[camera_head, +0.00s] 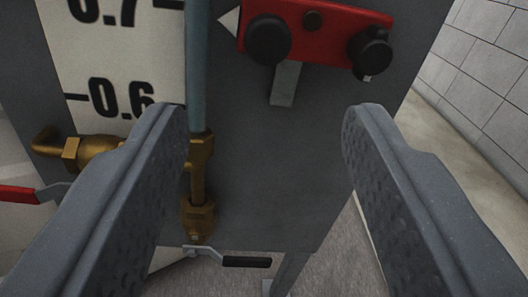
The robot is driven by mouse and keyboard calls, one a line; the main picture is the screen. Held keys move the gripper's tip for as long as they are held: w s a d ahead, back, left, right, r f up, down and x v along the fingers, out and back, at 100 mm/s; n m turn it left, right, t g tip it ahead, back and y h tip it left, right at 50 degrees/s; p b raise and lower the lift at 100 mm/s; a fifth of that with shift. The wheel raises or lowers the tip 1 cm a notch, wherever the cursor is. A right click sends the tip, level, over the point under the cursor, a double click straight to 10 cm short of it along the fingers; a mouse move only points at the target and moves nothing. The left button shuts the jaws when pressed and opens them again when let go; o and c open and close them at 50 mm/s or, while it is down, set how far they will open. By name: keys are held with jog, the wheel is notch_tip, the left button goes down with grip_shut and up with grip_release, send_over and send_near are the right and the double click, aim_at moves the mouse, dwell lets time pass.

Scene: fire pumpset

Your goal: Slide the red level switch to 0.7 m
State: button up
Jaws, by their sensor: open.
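The red level switch (318,33) is a red block with black knobs and a white pointer (230,22) on its left end. It sits near the top of the view on a grey panel (285,170). The pointer is close to the height of the 0.7 mark on the white scale (115,50), slightly tilted in this view; the exact reading cannot be told. My gripper (265,115) is open and empty, its two fingers spread below the switch, apart from it. The top of the switch and of the 0.7 figure are cut by the frame edge.
A sight tube (198,70) runs down beside the scale into brass fittings (200,180) near my left finger. A brass valve (85,150) with a red handle (18,194) is at the left. A black-gripped lever (246,262) is below. A block wall (480,70) stands right.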

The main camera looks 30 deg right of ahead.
jog(key=shift+v, duration=1.05)
